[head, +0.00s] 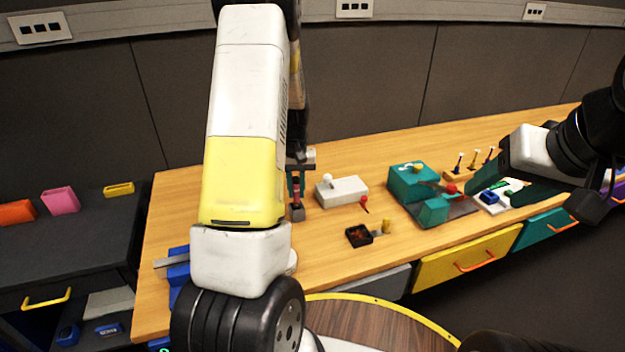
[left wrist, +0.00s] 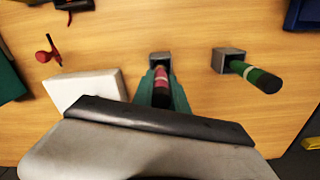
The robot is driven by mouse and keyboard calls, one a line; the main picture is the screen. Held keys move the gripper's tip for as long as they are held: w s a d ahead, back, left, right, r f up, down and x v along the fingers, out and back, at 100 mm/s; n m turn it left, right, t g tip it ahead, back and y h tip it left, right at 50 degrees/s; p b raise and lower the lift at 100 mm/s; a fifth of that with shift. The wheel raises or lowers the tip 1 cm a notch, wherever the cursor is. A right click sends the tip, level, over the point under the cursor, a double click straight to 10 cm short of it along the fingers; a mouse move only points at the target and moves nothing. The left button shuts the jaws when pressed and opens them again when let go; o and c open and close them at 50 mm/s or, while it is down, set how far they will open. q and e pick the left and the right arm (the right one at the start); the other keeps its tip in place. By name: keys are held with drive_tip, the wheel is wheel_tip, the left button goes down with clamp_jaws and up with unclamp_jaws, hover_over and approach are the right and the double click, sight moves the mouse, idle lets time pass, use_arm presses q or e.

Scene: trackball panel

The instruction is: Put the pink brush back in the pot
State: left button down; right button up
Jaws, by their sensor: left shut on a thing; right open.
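The pink brush (left wrist: 162,78) has a pink-red handle with a dark end facing the left wrist camera. My left gripper (left wrist: 162,90) is shut on it, with a green finger on each side. The brush's far end meets the square grey pot (left wrist: 159,59); how deep it sits inside is hidden. In the head view, the brush (head: 296,190) looks upright above the grey pot (head: 297,213), just right of my left arm, which hides part of the area. My right gripper (head: 517,182) is open and empty at the right, over the table's far right part.
A green brush (left wrist: 255,76) stands in a second grey pot (left wrist: 228,58) beside the pink one. A black tray (head: 358,235) lies nearer the front edge. A teal machine (head: 413,182) stands farther right.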

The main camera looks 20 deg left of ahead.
use_arm(q)
drive_tip(key=shift+f, duration=0.55)
drive_tip(key=shift+f, duration=0.15)
drive_tip(key=c, duration=1.3)
unclamp_jaws()
wheel_tip(320, 180, up, 12)
drive_tip(key=shift+s+r, duration=0.1)
drive_tip(key=shift+r, duration=0.05)
drive_tip(key=s+d+r+m+t, duration=0.1)
drive_tip(key=s+d+r+t, duration=0.1)
drive_tip(key=s+d+r, duration=0.2)
drive_tip(key=s+d+r+m+t+h, duration=0.1)
drive_tip(key=s+d+r, duration=0.3)
drive_tip(key=s, duration=0.7)
drive_tip(key=s+d+r+m+t+h, duration=0.1)
drive_tip(key=s+d+r+m+t, duration=0.1)
drive_tip(key=s+r, duration=0.5)
drive_tip(key=shift+s+d+r+t, duration=0.1)
drive_tip(key=shift+s+d+t, duration=0.2)
drive_tip(key=shift+d, duration=0.4)
drive_tip(key=shift+s+d+r+t, duration=0.1)
drive_tip(key=shift+s+d+t, duration=0.2)
drive_tip(key=shift+d, duration=0.4)
